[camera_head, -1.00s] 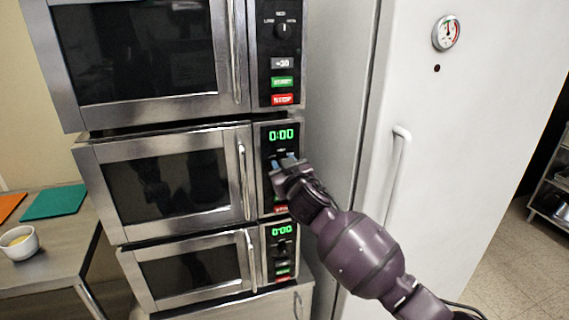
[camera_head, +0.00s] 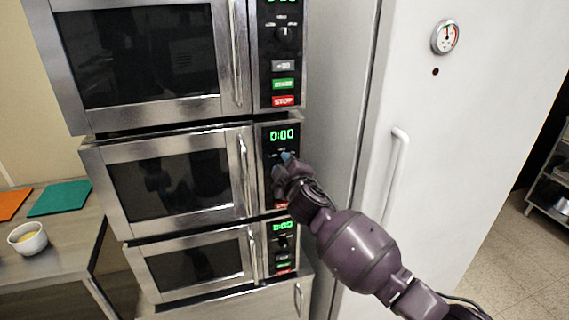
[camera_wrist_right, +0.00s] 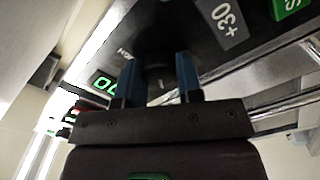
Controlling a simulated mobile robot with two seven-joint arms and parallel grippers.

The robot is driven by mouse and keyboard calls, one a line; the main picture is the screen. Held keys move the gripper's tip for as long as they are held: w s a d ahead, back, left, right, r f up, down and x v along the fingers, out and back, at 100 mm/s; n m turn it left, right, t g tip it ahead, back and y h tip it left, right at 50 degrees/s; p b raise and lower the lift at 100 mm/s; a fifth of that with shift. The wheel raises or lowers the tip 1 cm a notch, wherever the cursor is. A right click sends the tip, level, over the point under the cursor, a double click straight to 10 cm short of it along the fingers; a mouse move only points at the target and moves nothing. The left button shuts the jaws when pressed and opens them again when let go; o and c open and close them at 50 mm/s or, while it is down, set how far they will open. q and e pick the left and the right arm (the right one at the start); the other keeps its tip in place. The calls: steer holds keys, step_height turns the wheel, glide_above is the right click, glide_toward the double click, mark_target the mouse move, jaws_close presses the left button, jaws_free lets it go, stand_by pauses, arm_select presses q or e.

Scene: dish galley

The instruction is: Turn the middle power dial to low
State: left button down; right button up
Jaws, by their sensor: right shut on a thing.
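The middle microwave (camera_head: 168,183) sits in a stack of three, with its control panel on its right side and a green 0:00 display (camera_head: 282,135). My right gripper (camera_head: 286,158) is at that panel, just below the display, and hides the dial in the head view. In the right wrist view, the blue fingers of my right gripper (camera_wrist_right: 158,80) are shut on the dark power dial (camera_wrist_right: 156,72), one finger on each side. Where the dial points cannot be made out. My left gripper is not in view.
The top microwave (camera_head: 140,55) and bottom microwave (camera_head: 195,272) have similar panels. A white fridge door (camera_head: 450,150) with a handle (camera_head: 396,175) stands close on the right. A counter at left holds a bowl (camera_head: 27,239) and a teal board (camera_head: 60,198).

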steer(key=shift+n, duration=0.3)
steer(key=o, duration=0.9)
steer(key=shift+s, duration=0.15)
steer(key=v, duration=1)
steer(key=shift+s, duration=0.25)
